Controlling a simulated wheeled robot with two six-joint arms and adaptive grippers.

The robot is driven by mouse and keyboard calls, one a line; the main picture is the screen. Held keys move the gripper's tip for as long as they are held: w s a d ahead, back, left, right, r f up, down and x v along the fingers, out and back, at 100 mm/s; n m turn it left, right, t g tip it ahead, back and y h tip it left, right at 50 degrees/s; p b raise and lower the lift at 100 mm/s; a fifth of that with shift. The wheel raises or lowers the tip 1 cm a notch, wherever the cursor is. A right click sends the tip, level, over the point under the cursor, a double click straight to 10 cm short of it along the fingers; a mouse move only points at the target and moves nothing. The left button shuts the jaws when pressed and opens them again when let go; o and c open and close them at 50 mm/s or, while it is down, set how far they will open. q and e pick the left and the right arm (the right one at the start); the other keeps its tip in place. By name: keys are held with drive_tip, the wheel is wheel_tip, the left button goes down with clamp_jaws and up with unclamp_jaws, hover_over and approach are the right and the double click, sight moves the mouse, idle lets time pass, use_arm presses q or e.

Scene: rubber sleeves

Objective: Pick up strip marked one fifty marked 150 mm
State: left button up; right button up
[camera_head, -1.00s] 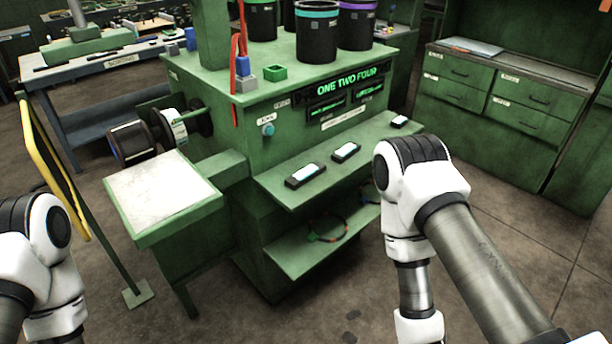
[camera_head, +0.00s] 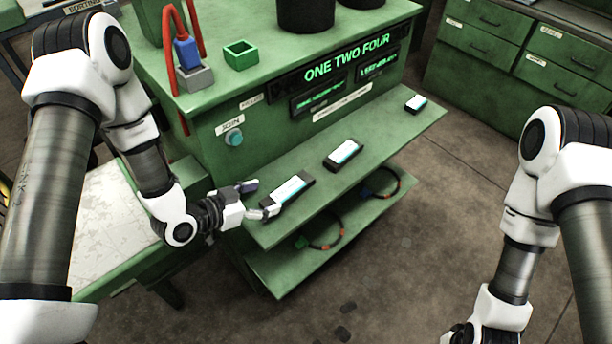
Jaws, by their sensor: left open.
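Three dark strips with pale labels lie in a row on the green shelf of the bench: a near one (camera_head: 290,190), a middle one (camera_head: 344,154) and a small far one (camera_head: 416,104). Their label print is too small to read, so I cannot tell which is marked 150 mm. My left gripper (camera_head: 261,199) is open at the left end of the near strip, with a fingertip on either side of that end. I cannot tell whether it touches the strip.
The green bench has a lit "ONE TWO FOUR" panel (camera_head: 347,58) above the shelf. Cable loops lie on a lower shelf (camera_head: 290,270). A pale-topped side table (camera_head: 110,235) stands under my left arm. Open floor lies right of the shelf.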

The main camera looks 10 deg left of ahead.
sight(284, 198)
use_arm(q)
drive_tip(key=shift+w+d+f, duration=0.15)
drive_tip(key=shift+w+d, duration=0.15)
drive_tip(key=shift+d, duration=0.2)
drive_tip(key=shift+w+d+p, duration=0.2)
drive_tip(key=shift+d+p, duration=0.1)
drive_tip(key=shift+p, duration=0.1)
drive_tip(key=x, duration=0.1)
drive_tip(key=p+x, duration=0.1)
drive_tip(key=x, duration=0.2)
drive_tip(key=shift+w+d+r+p, duration=0.1)
drive_tip(key=shift+d+r+p, duration=0.05)
drive_tip(key=shift+r+p, duration=0.15)
drive_tip(key=shift+w+d+f, duration=0.15)
drive_tip(key=shift+w+f, duration=0.05)
drive_tip(key=shift+f, duration=0.05)
drive_tip(key=shift+s, duration=0.1)
drive_tip(key=shift+c, duration=0.3)
drive_tip(key=c, duration=1.2)
